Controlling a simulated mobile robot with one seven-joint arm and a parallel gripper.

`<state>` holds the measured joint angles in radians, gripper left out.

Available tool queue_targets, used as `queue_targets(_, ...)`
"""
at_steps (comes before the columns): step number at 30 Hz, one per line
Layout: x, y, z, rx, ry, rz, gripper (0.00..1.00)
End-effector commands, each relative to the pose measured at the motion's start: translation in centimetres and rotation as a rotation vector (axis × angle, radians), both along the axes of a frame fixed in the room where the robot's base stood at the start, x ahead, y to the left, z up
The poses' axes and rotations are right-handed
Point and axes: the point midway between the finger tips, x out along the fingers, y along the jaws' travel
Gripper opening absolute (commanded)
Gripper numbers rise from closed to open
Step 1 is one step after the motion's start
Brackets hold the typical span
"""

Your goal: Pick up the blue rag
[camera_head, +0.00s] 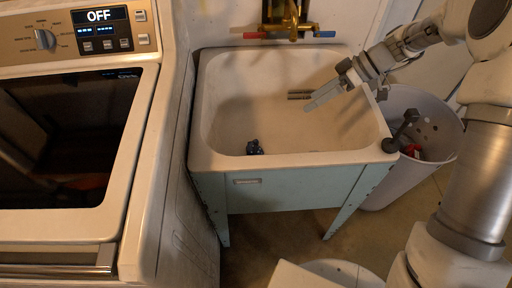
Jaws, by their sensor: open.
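A small dark blue bundle, which looks like the blue rag (254,147), lies inside the sink basin against its front wall, left of centre. The utility sink (290,160) is off-white, with a pale blue-green stand. My gripper (306,101) reaches in from the upper right and is over the right part of the basin. It is open and empty, with its fingers pointing left. It is apart from the rag, up and to the right of it in the picture.
A washing machine (150,165) with an OFF display stands close on the left. Brass taps (290,22) with red and blue handles are above the sink's back. A pale bin (445,130) stands on the right. A dark stopper (390,145) sits on the sink's front right corner.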

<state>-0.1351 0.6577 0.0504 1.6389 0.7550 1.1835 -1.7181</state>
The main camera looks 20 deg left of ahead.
Motion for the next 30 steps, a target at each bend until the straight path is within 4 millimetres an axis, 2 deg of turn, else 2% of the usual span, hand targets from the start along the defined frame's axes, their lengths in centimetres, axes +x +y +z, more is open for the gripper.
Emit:
queue_targets(1,0.4,0.8,-2.6,0.033,0.002,0.031,1.0)
queue_targets(10,1.7,5.2,-13.5,0.268,-0.06,0.202,1.0)
queue_targets(15,1.8,7.3,-19.8,0.4,-0.112,0.27,1.0)
queue_targets(18,1.6,8.3,-22.8,0.465,-0.143,0.295,1.0)
queue_targets(21,1.4,9.0,-25.0,0.514,-0.17,0.314,1.0)
queue_targets(24,1.3,9.4,-26.3,0.545,-0.192,0.324,1.0)
queue_targets(30,0.7,10.6,-27.5,0.566,-0.205,0.332,1.0)
